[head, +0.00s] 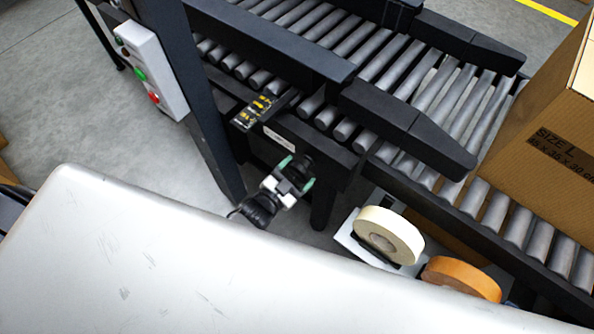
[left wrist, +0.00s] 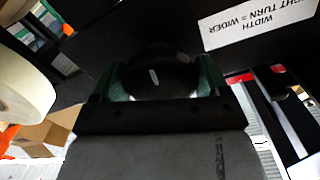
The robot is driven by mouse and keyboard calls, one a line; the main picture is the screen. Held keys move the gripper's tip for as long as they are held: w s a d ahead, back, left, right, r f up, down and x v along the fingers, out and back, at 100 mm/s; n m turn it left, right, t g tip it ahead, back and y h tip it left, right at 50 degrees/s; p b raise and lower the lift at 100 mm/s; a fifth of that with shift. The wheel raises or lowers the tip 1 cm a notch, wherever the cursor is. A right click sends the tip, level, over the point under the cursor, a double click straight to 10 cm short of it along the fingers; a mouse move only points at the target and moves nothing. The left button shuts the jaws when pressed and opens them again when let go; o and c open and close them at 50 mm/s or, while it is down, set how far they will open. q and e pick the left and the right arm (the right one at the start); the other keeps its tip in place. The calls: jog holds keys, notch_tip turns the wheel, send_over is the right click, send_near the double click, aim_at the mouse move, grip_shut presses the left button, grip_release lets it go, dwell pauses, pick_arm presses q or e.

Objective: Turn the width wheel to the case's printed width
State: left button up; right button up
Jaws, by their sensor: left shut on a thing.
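The width wheel (head: 302,164) is a dark round knob on the near side of the conveyor frame. My left gripper (head: 296,173) is shut on it, with a green fingertip on each side. In the left wrist view the dark wheel (left wrist: 160,74) fills the space between the green fingertips. A white label (left wrist: 258,22) beside it reads "WIDTH" and "RIGHT TURN = WIDER", partly cut off. A scale with yellow marks (head: 257,108) lies above the wheel; its reading is too small to tell. The cardboard case (head: 540,140) at right is printed "SIZE L" and what looks like 45 x 35 x 30.
The roller conveyor (head: 283,60) with dark guide rails (head: 405,125) runs behind the wheel. A control box (head: 150,70) with green and red buttons hangs on the post at left. A cream tape roll (head: 390,235) and an orange one (head: 462,278) stand right of my gripper.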

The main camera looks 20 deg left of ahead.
pick_arm(q)
jog(key=shift+f+m, duration=0.1)
jog(key=shift+m, duration=0.7)
pick_arm(e)
jog(key=shift+s+f, duration=0.15)
jog(key=shift+f, duration=0.1)
jog(key=shift+s+f, duration=0.15)
pick_arm(q)
jog(key=o, duration=0.9)
jog(key=shift+s, duration=0.2)
jog(key=p+v, duration=0.1)
jog(key=v, duration=0.9)
jog(key=shift+s, duration=0.25)
pick_arm(e)
jog(key=s+f, duration=0.2)
jog(key=shift+s+d+f, duration=0.1)
jog(key=shift+d+f, duration=0.05)
jog(key=shift+f, duration=0.2)
